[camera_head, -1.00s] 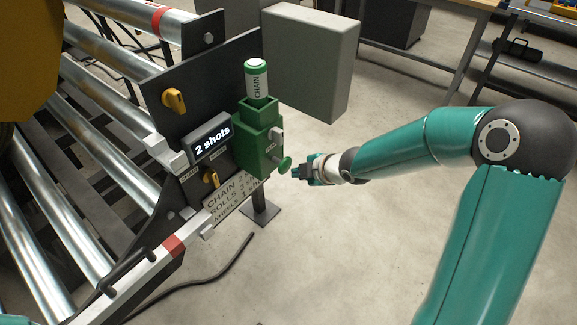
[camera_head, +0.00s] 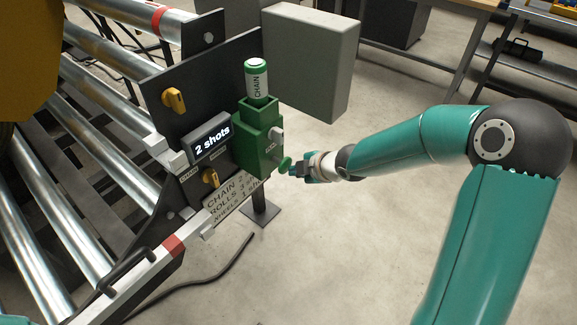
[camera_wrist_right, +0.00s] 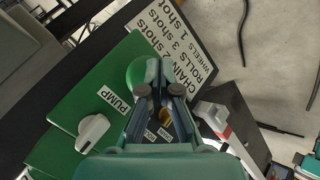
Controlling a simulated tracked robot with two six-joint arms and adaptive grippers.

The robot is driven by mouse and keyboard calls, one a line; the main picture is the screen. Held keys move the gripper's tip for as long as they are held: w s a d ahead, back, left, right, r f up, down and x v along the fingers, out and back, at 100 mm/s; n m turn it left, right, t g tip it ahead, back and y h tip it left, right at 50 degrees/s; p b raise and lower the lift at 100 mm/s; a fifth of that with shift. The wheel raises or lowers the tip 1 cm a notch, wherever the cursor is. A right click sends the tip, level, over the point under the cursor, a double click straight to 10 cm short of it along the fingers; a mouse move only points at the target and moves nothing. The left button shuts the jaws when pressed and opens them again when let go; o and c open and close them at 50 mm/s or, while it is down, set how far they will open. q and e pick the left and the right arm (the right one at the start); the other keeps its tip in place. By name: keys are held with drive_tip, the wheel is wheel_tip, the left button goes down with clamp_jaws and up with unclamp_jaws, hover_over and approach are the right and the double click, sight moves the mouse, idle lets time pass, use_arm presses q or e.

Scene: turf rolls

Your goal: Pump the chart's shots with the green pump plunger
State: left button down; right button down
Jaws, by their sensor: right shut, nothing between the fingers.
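The green pump plunger (camera_head: 285,165) is a round knob sticking out of the green pump body (camera_head: 247,146); in the wrist view the knob (camera_wrist_right: 139,72) lies just left of my fingertips. My right gripper (camera_head: 293,168) is shut and empty, its tips at or very near the knob; I cannot tell whether they touch. The gripper (camera_wrist_right: 164,68) also shows in the wrist view. The white chart (camera_head: 232,196) reads CHAIN 2 shots, ROLLS 3 shots, WHEELS 1 shot. The display (camera_head: 212,140) reads "2 shots". A canister (camera_head: 257,80) labelled CHAIN stands in the pump. My left gripper is out of view.
A pale knob (camera_head: 277,133) sits on the pump above the plunger. Steel rollers (camera_head: 90,225) fill the left. A grey box (camera_head: 312,60) stands behind. The floor below my right arm is clear.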

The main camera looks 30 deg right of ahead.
drive_tip(key=shift+w+a, duration=0.25)
drive_tip(key=shift+w, duration=0.3)
drive_tip(key=shift+w+a, duration=0.25)
drive_tip(key=shift+w, duration=0.3)
idle(0.9)
drive_tip(key=shift+s+d, duration=0.1)
idle(0.3)
drive_tip(key=shift+s+d, duration=0.3)
drive_tip(key=shift+s, duration=0.45)
drive_tip(key=shift+s+d, duration=0.3)
drive_tip(key=shift+s, duration=0.4)
drive_tip(key=shift+s, duration=0.1)
drive_tip(key=s, duration=0.1)
drive_tip(key=s+d+p, duration=0.1)
drive_tip(key=s, duration=0.1)
drive_tip(key=s+d, duration=0.1)
drive_tip(key=shift+s, duration=0.25)
drive_tip(key=shift+a, duration=0.1)
